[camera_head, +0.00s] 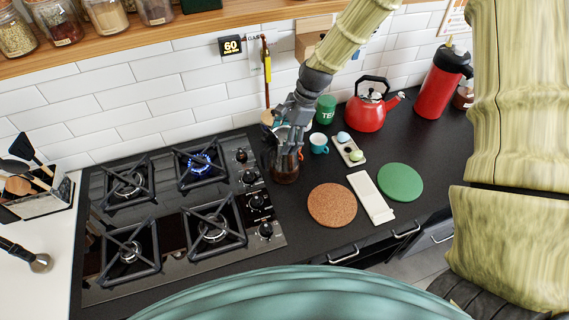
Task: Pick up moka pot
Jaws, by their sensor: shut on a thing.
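The moka pot appears to be the dark brown pot (286,174) on the black counter, just right of the hob. Its upper part is largely hidden behind my gripper, and a dark handle shows at its left. My gripper (288,149) points down from above and is shut on the top of the pot. The pot looks upright and at about counter height; I cannot tell whether its base touches the counter.
The gas hob (178,252) has a blue flame lit on its back right burner (200,163). A teal cup (318,143), green tea tin (326,108), red kettle (367,112) and small tray (349,153) stand close by. A cork mat (332,204) lies in front.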

